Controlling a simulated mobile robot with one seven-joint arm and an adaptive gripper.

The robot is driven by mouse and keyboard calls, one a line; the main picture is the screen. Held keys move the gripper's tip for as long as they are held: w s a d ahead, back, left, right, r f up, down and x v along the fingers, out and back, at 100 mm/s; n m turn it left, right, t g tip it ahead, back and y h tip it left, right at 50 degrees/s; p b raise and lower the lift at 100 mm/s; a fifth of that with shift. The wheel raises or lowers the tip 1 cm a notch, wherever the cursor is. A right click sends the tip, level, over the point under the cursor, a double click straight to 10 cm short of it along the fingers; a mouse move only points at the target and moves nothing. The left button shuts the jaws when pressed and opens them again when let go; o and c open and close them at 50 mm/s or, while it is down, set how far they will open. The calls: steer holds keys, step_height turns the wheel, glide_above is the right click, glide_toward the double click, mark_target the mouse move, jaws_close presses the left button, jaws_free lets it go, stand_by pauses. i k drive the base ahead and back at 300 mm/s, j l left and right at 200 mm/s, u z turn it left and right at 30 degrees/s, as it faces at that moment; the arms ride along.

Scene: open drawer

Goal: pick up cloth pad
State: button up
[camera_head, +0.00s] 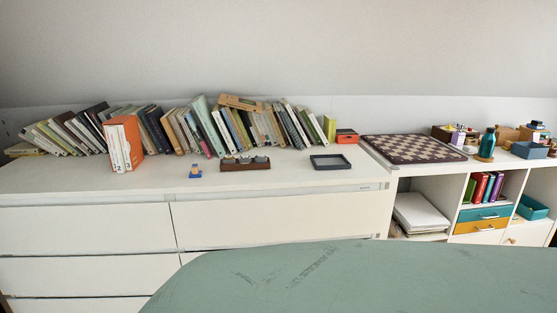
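I cannot pick out a cloth pad for certain. A small flat grey square piece (331,162) with a dark edge lies on the right part of the white dresser top (290,182). It looks like a shallow tray, but it is too small to tell whether it is cloth. A checkered board (413,148) lies flat on the top to its right and looks like a game board. My gripper is not in this view.
A long row of leaning books (180,128) lines the back. An orange-backed book set (122,143), a dark wooden holder (245,164) and a small blue item (196,171) stand in front. A teal bottle (487,143) stands right. A scuffed green surface (360,280) fills the foreground.

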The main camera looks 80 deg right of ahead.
mark_target(195, 173)
steer(key=z, duration=2.2)
